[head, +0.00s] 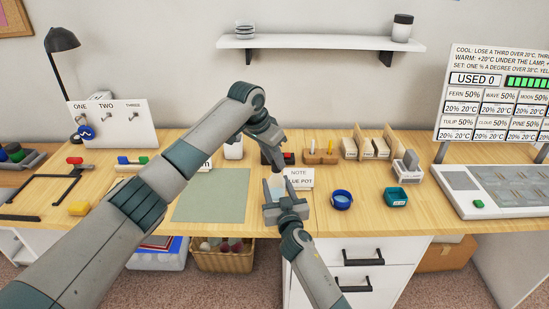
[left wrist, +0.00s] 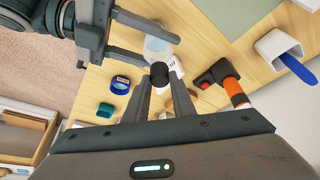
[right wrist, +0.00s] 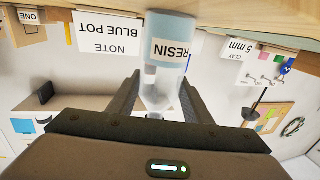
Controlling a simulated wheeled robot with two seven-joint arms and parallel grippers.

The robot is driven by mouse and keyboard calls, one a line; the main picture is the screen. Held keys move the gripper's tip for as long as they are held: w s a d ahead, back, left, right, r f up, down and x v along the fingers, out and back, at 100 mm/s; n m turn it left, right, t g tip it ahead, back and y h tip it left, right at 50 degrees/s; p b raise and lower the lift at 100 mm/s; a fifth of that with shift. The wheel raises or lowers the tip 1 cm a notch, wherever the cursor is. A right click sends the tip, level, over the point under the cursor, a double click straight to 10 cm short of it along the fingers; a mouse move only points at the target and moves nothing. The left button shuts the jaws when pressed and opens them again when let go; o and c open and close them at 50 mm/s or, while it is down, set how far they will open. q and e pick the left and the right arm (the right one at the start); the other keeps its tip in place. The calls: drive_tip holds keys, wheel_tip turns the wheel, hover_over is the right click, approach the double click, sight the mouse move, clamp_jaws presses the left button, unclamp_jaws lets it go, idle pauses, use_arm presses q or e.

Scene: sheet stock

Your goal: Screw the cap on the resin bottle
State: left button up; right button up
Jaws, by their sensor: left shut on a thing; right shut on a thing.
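The resin bottle (right wrist: 168,60) is pale blue and translucent, with a RESIN label in the right wrist view. My right gripper (head: 285,207) is shut on it above the table front. The bottle also shows between the right fingers in the left wrist view (left wrist: 157,47). The cap (left wrist: 160,73) is small and black, held between the fingertips of my left gripper (left wrist: 163,88). In the head view my left gripper (head: 272,160) is just above and behind the bottle (head: 277,184). Whether cap and bottle touch, I cannot tell.
A NOTE card (head: 300,178) reading BLUE POT stands behind the bottle. A blue pot (head: 342,199) and a teal container (head: 396,197) stand to the right. A grey-green mat (head: 212,195) lies left. An orange-and-black tool (left wrist: 225,82) and a white holder (left wrist: 279,45) are near.

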use_arm(q)
drive_tip(key=shift+f, duration=0.45)
use_arm(e)
clamp_jaws()
use_arm(q)
drive_tip(key=m, duration=0.2)
drive_tip(key=m+g+h, duration=0.1)
drive_tip(key=m, duration=0.1)
drive_tip(key=shift+w+a+m+g, duration=0.2)
drive_tip(key=shift+m+g, duration=0.1)
drive_tip(key=shift+m, duration=0.1)
drive_tip(key=shift+d+m+g, duration=0.1)
drive_tip(key=shift+m+g, duration=0.3)
drive_tip(key=shift+m, duration=0.6)
drive_tip(key=o, duration=1)
drive_tip(key=shift+r, duration=2.25)
